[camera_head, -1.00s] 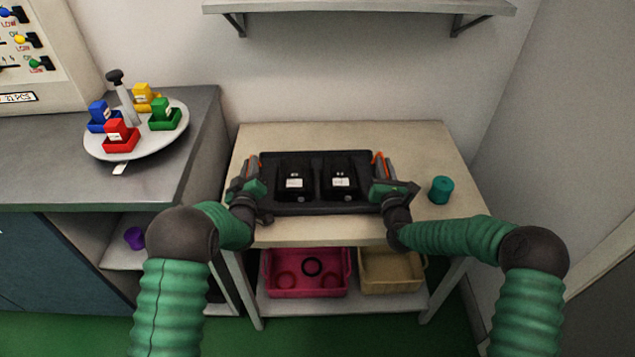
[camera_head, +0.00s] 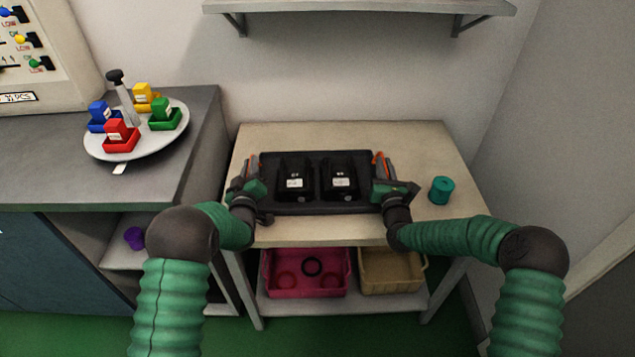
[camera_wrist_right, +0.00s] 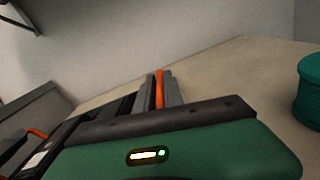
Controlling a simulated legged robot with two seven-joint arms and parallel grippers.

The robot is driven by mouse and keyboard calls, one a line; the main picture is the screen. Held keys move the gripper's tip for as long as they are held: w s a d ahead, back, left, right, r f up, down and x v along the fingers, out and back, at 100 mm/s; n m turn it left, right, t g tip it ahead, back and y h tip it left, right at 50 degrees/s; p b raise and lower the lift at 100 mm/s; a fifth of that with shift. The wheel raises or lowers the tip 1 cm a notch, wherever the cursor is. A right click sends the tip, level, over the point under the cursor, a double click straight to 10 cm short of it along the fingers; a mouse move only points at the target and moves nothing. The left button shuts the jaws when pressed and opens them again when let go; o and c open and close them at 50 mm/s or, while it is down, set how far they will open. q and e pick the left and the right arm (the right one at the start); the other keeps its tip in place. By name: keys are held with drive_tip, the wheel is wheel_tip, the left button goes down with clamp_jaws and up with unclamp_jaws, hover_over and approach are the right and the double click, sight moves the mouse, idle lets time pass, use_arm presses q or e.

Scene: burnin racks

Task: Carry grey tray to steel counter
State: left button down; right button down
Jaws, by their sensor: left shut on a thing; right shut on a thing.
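The grey tray (camera_head: 317,209) is dark, holds two black boxes with white labels (camera_head: 296,182) (camera_head: 340,182), and is at the beige table. I cannot tell whether it touches the tabletop. My left gripper (camera_head: 254,172) is shut on the tray's left end. My right gripper (camera_head: 382,172) is shut on its right end. In the right wrist view the right gripper's fingers (camera_wrist_right: 163,90) with an orange strip are at the tray's edge. The steel counter (camera_head: 60,160) is the grey top at the left. The fingertips are partly hidden by the gripper bodies.
A round white stand (camera_head: 100,152) with several coloured blocks occupies the counter's right part. A teal cylinder (camera_head: 441,190) stands on the table (camera_head: 430,150), right of my right gripper. Pink (camera_head: 300,290) and tan (camera_head: 390,285) bins sit on the lower shelf. A wall shelf (camera_head: 350,8) hangs above.

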use_arm(q)
drive_tip(key=shift+a, duration=0.15)
use_arm(e)
drive_tip(key=shift+d+f, duration=0.1)
drive_tip(key=shift+d, duration=0.1)
